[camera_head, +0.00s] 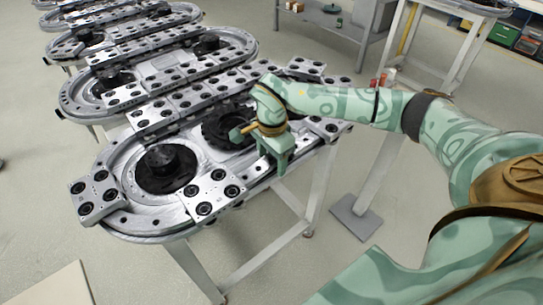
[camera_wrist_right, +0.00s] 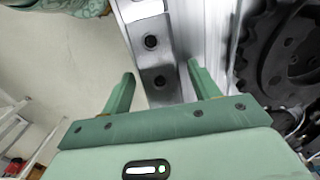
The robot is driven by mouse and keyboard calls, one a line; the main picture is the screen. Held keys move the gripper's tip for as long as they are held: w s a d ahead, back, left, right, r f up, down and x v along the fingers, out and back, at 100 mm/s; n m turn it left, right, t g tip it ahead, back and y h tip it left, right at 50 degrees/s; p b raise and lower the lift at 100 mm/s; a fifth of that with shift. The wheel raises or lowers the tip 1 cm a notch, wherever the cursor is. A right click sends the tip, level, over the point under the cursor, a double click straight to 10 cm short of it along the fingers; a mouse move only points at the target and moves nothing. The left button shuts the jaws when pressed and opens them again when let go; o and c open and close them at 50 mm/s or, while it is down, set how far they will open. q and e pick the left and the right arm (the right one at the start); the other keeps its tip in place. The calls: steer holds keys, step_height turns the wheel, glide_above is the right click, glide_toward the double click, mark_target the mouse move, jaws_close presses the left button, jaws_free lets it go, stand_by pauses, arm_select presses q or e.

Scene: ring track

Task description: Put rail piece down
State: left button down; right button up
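My right gripper (camera_head: 281,168) is over the front straight edge of the nearest ring track (camera_head: 150,226). In the right wrist view its two green fingers (camera_wrist_right: 162,78) stand apart. A silver rail piece (camera_wrist_right: 149,62) with dark round holes lies between and beyond the fingertips, along the track edge. I see no firm grip on it; whether a finger touches it is not clear. In the head view, the gripper hides part of this edge; a rail piece (camera_head: 215,191) with black holes sits to its left and another (camera_head: 324,128) to its right. My left gripper is not in view.
Inside the nearest track are a dark round wheel (camera_head: 166,168) and a dark toothed gear (camera_wrist_right: 285,60). More ring tracks (camera_head: 160,62) stand in a row behind. A grey bench (camera_head: 325,18) is at the back. Floor in front is open, with a pale panel (camera_head: 52,288) lower left.

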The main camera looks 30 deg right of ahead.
mark_target(272, 158)
step_height(272, 158, up, 12)
steer(key=p, duration=0.2)
steer(key=shift+r+p, duration=0.2)
steer(key=shift+p, duration=0.2)
